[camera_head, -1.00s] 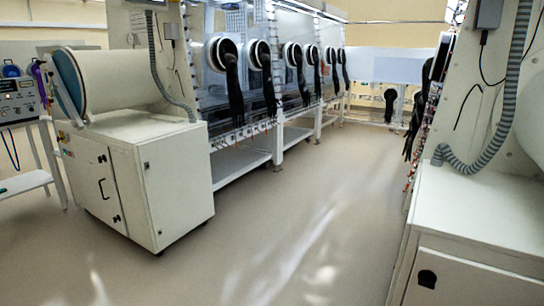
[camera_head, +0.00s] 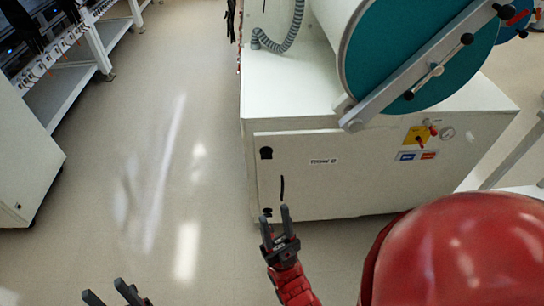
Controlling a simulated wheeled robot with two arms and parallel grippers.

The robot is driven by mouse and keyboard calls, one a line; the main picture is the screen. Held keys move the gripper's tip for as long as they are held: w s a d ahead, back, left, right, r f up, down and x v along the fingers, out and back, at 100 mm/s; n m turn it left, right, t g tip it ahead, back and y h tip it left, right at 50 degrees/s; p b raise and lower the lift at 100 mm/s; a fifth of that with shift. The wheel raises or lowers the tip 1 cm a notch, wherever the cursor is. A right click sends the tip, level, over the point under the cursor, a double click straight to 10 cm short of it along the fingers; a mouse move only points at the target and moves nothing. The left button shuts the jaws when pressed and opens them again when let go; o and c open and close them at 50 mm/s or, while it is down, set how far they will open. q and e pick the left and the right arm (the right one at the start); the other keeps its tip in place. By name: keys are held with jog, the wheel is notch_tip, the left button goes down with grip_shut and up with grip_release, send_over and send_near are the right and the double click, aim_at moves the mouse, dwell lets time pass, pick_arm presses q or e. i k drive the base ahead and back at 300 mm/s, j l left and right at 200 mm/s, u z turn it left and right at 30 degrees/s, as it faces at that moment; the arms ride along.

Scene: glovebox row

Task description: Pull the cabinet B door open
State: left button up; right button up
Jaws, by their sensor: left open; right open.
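The white cabinet door (camera_head: 340,190) is on the front of the low cabinet at the centre right and looks shut. A small label (camera_head: 323,161) on it is too blurred to read surely. My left gripper (camera_head: 104,290) is open and empty at the bottom left edge, well away from the cabinet.
A large chamber with a teal round door (camera_head: 415,50) and metal bar stands on the cabinet top (camera_head: 290,85). Another white cabinet (camera_head: 25,160) is at the far left. The floor (camera_head: 150,170) between is clear.

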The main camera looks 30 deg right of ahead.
aim_at(324, 175)
jog(key=z, duration=0.8)
